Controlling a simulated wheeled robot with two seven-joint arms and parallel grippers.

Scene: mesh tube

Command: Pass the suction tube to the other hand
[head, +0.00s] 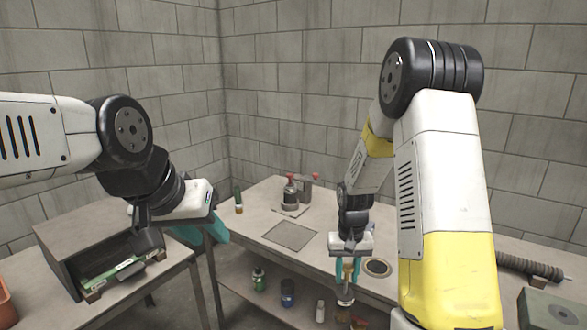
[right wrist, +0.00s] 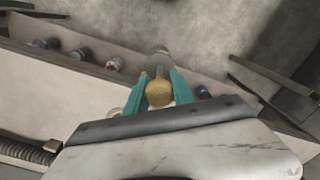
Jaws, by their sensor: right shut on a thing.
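My right gripper (head: 346,272) is over the front edge of the long table, pointing down. Its teal fingers are shut on the suction tube (head: 345,296), which has a brass-coloured upper part and a greyish lower end. In the right wrist view the tube's brass-coloured part (right wrist: 159,94) sits between the two fingertips (right wrist: 157,88), with the grey end beyond. My left gripper (head: 204,231) is at the left, by the gap between the tables. Its teal fingers look apart, and nothing shows between them. It is well clear of the tube.
The long table (head: 262,212) holds a red-topped bottle (head: 290,192), a dark green upright item (head: 238,198), a round recess (head: 377,267) and a ribbed hose (head: 530,267). Several bottles stand on its lower shelf. A dark open box (head: 75,240) is on the left table.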

